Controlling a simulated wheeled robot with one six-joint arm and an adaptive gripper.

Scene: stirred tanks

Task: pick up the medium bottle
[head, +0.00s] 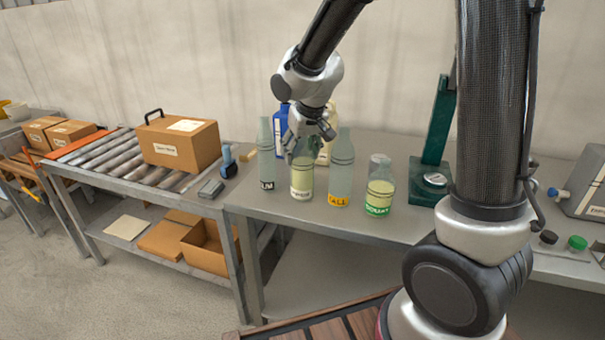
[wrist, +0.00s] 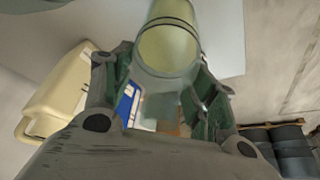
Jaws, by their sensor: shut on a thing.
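The medium bottle (head: 302,181) is clear with pale yellow-green liquid and a white label whose small print is hard to read. It stands upright in the row of bottles on the grey bench. My gripper (head: 301,148) comes down from above and is shut on its upper part, hiding the neck. In the wrist view the bottle (wrist: 168,45) shows dark rings and sits between the green-padded fingers of my gripper (wrist: 158,90). I cannot tell whether its base touches the bench.
A slim bottle (head: 266,155) stands close left, a tall yellow-labelled bottle (head: 341,170) close right, and a squat green-labelled bottle (head: 379,192) further right. Blue (head: 281,118) and cream (head: 328,125) containers stand behind. A green stand (head: 436,130) is at the right. The bench front is clear.

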